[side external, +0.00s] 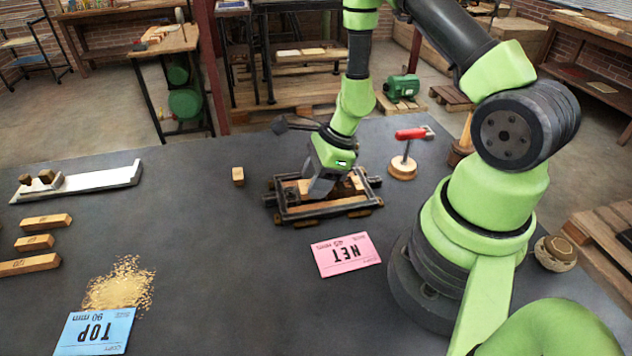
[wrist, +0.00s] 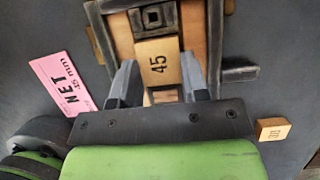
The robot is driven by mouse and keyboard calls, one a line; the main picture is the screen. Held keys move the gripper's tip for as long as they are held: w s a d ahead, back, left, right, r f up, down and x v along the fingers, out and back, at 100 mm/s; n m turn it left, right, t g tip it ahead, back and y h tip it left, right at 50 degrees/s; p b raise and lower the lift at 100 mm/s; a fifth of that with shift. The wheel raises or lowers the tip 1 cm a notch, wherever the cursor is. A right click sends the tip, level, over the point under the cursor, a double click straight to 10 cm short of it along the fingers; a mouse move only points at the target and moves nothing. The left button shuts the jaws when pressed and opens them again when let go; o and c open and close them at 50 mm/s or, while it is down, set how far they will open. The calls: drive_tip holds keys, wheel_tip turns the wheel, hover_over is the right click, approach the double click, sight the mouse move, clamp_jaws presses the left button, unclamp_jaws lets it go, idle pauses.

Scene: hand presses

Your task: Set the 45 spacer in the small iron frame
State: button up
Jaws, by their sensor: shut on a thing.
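The small iron frame (side external: 345,208) is a dark rectangular press on the bench, with a wooden bed inside; it fills the top of the wrist view (wrist: 118,6). My gripper (side external: 318,196) points down into the frame's outline. In the wrist view my gripper (wrist: 160,72) is shut on the 45 spacer (wrist: 158,57), a light wooden block marked 45. The spacer lies between the fingers, over the wooden bed, with a dark square screw block just beyond it. Whether it rests on the bed or hangs slightly above is unclear. In the side view my gripper largely hides it.
A pink NET 45 mm card (side external: 346,254) lies before the frame. A small wooden block (side external: 238,176) stands left of it. A red-handled tool (side external: 408,134) stands behind right. Wooden bars (side external: 35,242), a white rail (side external: 105,180) and a blue TOP card (side external: 95,332) lie left.

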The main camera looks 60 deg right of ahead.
drive_tip(key=shift+f, duration=0.5)
drive_tip(key=shift+f, duration=0.1)
